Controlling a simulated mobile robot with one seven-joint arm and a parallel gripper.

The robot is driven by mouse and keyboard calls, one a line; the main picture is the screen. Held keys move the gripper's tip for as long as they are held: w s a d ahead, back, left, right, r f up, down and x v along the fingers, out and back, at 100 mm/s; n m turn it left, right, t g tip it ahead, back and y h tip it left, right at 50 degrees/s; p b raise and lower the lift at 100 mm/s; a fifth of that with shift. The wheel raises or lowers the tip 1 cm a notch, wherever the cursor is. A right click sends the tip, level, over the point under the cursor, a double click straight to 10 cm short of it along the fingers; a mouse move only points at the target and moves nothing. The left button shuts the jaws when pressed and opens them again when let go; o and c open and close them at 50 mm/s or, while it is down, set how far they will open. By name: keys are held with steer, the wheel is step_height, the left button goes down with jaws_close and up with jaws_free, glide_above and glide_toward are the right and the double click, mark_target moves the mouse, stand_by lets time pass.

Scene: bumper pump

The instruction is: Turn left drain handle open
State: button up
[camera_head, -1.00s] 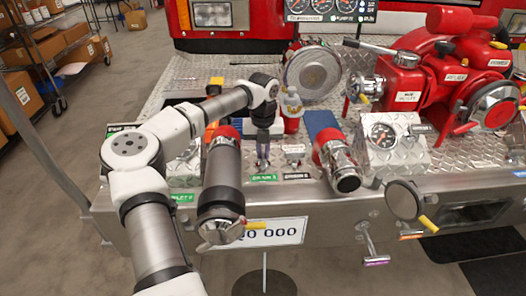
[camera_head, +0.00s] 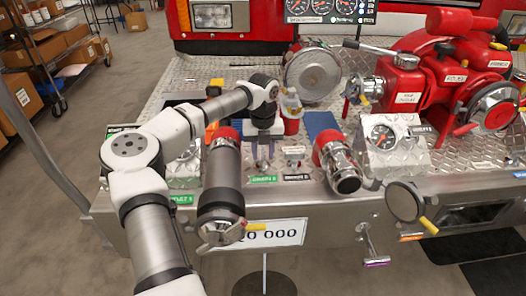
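My gripper (camera_head: 262,162) points down at the front panel of the metal deck, over the green label (camera_head: 263,179). Its two fingers stand apart. A small handle at that spot, likely the left drain handle, is mostly hidden by the gripper, and I cannot tell whether the fingers touch it. A similar small chrome handle (camera_head: 294,153) stands just to the right, above a dark label (camera_head: 297,178). The label text is too small to read surely.
A capped hose outlet (camera_head: 222,180) stands left of my gripper and another outlet (camera_head: 338,163) stands to the right. A gauge box (camera_head: 392,148) and red pump (camera_head: 445,75) fill the right side.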

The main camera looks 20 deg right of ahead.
mark_target(263, 153)
step_height(263, 153, up, 14)
steer(key=b, duration=0.1)
stand_by(0.5)
steer(key=shift+f, duration=0.1)
